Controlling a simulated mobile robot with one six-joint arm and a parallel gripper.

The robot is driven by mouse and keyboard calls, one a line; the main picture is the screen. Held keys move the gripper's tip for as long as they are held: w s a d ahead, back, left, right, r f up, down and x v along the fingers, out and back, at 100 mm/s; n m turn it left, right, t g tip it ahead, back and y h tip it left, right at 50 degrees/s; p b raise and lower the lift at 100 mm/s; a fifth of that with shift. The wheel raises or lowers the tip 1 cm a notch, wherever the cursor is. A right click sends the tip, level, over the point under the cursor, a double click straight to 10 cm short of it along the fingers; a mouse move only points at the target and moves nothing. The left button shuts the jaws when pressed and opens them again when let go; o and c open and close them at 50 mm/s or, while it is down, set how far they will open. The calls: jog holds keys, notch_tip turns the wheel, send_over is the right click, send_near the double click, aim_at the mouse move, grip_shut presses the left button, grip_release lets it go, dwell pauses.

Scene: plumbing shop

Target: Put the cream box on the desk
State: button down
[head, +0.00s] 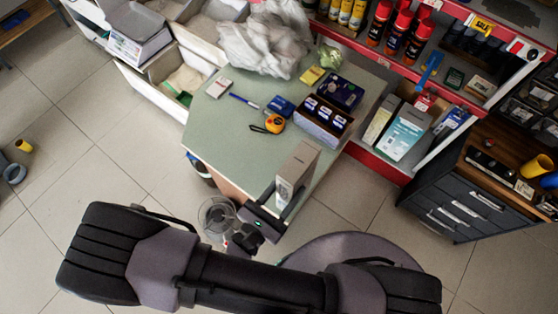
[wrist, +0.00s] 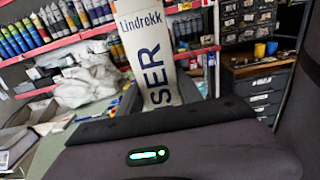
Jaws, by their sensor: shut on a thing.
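The cream box (head: 297,168) is upright in my gripper (head: 281,197), over the near right end of the desk in the head view. My gripper is shut on its lower part. In the wrist view the box (wrist: 150,45) shows a pale face with dark lettering, its lower end hidden behind my gripper (wrist: 145,115). The desk (head: 225,135) has a green top. I cannot tell whether the box touches the top.
On the desk are a dark box with white-topped items (head: 323,118), an orange tape measure (head: 274,124), a blue pen (head: 243,101) and a plastic bag (head: 265,42). The left-near part of the top is clear. Red-edged shelves (head: 375,160) stand at right.

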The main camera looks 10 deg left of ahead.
jog(key=w+a+f+b, duration=0.1)
jog(key=w+a+f, duration=0.1)
jog(key=w, duration=0.3)
jog(key=w+a+f+b, duration=0.2)
jog(key=w+a, duration=0.2)
jog(key=w, duration=0.1)
jog(key=shift+w+a+f+b, duration=0.2)
jog(key=shift+f+b, duration=0.1)
jog(key=shift+f, duration=0.05)
jog(key=c, duration=0.8)
grip_release()
jog(key=p+v, duration=0.1)
jog(key=v, duration=1.1)
jog(key=shift+p, duration=0.35)
